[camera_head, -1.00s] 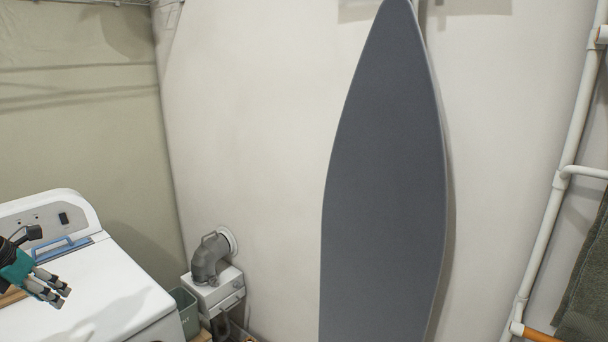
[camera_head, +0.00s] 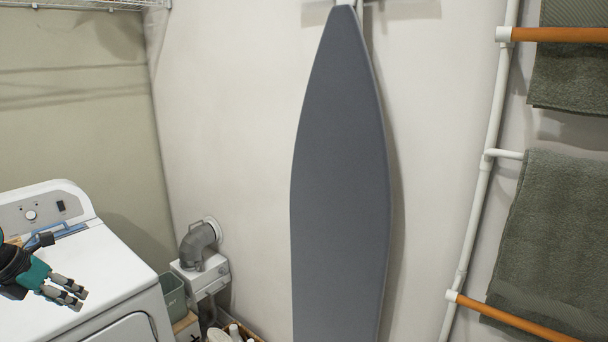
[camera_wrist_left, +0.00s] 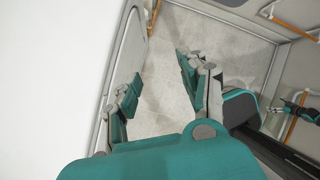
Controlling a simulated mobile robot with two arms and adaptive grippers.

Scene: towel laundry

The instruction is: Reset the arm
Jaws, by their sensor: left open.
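My left gripper (camera_head: 80,299) comes in from the left edge in the head view, in front of the white washing machine (camera_head: 120,266). Its two fingers are apart and nothing is between them. In the left wrist view its fingers (camera_wrist_left: 158,80) are spread, with bare floor (camera_wrist_left: 165,115) seen between them. A small teal and black arm end (camera_wrist_left: 285,108), which looks like my right gripper, shows at the right edge of the left wrist view. It is too small to tell its jaws.
A grey ironing board (camera_head: 340,180) stands upright against the wall. Green towels (camera_head: 560,235) hang on a white pipe rack with orange bars (camera_head: 515,317) at the right. A grey vent pipe (camera_head: 198,248) and a green bin (camera_head: 172,297) are beside the machine.

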